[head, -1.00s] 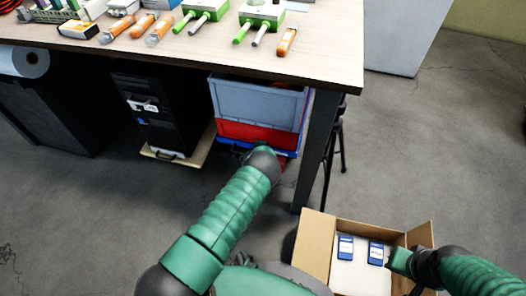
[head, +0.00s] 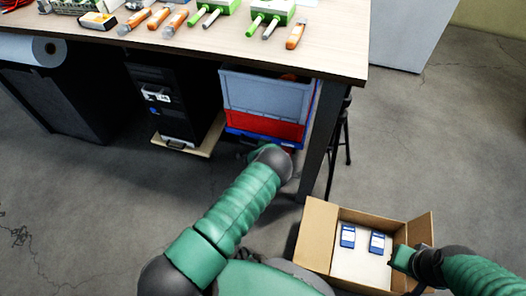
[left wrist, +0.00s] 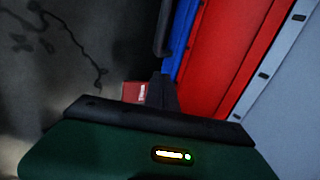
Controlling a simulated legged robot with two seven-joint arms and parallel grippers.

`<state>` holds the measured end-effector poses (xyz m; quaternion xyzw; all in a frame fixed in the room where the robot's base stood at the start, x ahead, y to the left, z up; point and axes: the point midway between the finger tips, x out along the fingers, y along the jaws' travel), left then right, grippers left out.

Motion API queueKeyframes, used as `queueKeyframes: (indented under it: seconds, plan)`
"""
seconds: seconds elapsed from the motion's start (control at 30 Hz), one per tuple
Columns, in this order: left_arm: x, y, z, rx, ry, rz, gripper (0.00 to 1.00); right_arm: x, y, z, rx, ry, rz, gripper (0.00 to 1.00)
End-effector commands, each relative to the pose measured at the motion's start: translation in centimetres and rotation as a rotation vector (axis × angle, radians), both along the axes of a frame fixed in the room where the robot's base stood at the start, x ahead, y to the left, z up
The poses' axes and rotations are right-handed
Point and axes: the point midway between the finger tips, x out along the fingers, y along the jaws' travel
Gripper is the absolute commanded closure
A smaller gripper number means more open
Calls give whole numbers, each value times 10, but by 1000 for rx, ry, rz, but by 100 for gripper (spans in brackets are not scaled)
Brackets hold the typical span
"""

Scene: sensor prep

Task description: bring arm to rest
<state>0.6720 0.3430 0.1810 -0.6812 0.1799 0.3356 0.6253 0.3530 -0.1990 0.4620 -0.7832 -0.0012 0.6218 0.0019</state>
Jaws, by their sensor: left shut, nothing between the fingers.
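My left arm (head: 230,215) reaches forward from the bottom left, green with dark joints. Its far end is low, in front of the stacked bins under the table. In the left wrist view my left gripper (left wrist: 163,60) is dark, shut and empty, close to the bins. In the head view its fingers are mostly hidden behind the arm's end. My right arm (head: 470,272) comes in from the right. My right gripper (head: 400,258) is at the right side of the open cardboard box (head: 316,232); its fingers cannot be made out.
The wooden table (head: 335,60) holds orange-handled and green tools. Grey, red and blue bins (head: 262,98), a black computer tower (head: 160,105) and a table leg (head: 320,145) stand close to the left arm. The box holds two blue-labelled items (head: 348,236). Floor at the left is clear.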

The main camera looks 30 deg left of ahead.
Motion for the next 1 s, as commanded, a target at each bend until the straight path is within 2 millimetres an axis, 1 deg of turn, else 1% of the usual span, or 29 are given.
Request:
queueKeyframes:
  seconds: [0.03, 0.2, 0.3, 0.4, 0.57, 0.63, 0.67, 0.73, 0.77, 0.8, 0.87, 0.9, 0.97, 1.0]
  plan:
    - [-8, -1, 13, 1, 3, 0, 100, 0, 0, 15, 0, 1, 0, 100]
    - [-32, -7, 37, 2, 4, 0, 100, 0, 0, 38, 0, 1, 1, 100]
    - [-43, -10, 46, 1, 3, 1, 100, 0, 0, 47, 0, 1, 1, 100]
    - [-50, -11, 49, 2, 2, 1, 100, 0, 0, 50, 0, 1, 1, 100]
    - [-52, -11, 49, 0, 1, 3, 100, 0, 0, 50, 0, 1, 0, 100]
    - [-51, -10, 59, -19, -1, 38, 100, 0, 0, 51, 0, 1, 0, 100]
    - [-51, -9, 67, -36, -1, 68, 100, 0, 0, 52, 0, 2, 0, 100]
    - [-54, -7, 94, -103, 2, 184, 100, 0, 0, 55, 0, 2, 0, 100]
    - [-57, -7, 110, -143, 5, 247, 100, 0, 0, 57, 0, 2, 0, 100]
    - [-64, -9, 131, -207, 14, 340, 100, 0, 0, 60, 0, 1, 0, 100]
    - [-80, -18, 164, -313, 37, 481, 100, 0, 0, 63, 0, 1, 0, 100]
    - [-93, -27, 186, -383, 56, 567, 100, 0, 0, 66, 0, 1, 0, 100]
    - [-114, -44, 218, -487, 88, 683, 100, 0, 0, 69, 0, 1, 0, 100]
    - [-130, -56, 238, -548, 114, 749, 100, 0, 0, 71, 0, 1, 0, 100]
